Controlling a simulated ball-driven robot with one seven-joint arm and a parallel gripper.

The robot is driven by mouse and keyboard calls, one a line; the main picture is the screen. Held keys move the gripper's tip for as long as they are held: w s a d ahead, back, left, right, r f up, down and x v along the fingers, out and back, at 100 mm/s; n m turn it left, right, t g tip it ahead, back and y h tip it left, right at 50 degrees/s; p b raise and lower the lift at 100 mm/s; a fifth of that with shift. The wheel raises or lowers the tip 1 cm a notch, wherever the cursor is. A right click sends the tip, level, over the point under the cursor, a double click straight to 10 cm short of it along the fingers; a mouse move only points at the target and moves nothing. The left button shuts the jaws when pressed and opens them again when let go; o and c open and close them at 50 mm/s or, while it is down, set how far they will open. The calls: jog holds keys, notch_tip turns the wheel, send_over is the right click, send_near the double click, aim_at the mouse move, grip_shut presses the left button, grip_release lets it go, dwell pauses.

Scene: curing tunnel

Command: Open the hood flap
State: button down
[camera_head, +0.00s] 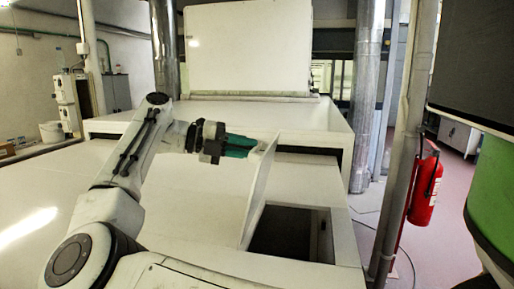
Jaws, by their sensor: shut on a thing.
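The hood flap (259,194) is a white panel standing raised and tilted at the left side of a dark rectangular opening (290,234) in the white hood top (190,196). My gripper (250,143) has green fingers and comes in from the left. It is shut on the flap near its upper edge. The fingertips are small in view, and the exact grip on the edge is hard to make out.
A white tunnel housing (225,113) lies behind, with an upright white panel (248,48) on it. Silver ducts (367,95) rise at the back. A grey post (405,140) and red fire extinguisher (424,188) stand right. A dark-and-green machine (492,190) fills the right edge.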

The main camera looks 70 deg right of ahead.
jog(key=w+f+n+g+h+b, duration=0.2)
jog(key=w+f+g+b, duration=0.1)
jog(key=w, duration=0.6)
jog(key=shift+w+a+f+g+b, duration=0.25)
jog(key=shift+w+a+g+b, duration=0.15)
jog(key=shift+g, duration=0.5)
jog(key=c, duration=1)
grip_release()
jog(key=shift+o, duration=0.2)
jog(key=shift+r, duration=0.15)
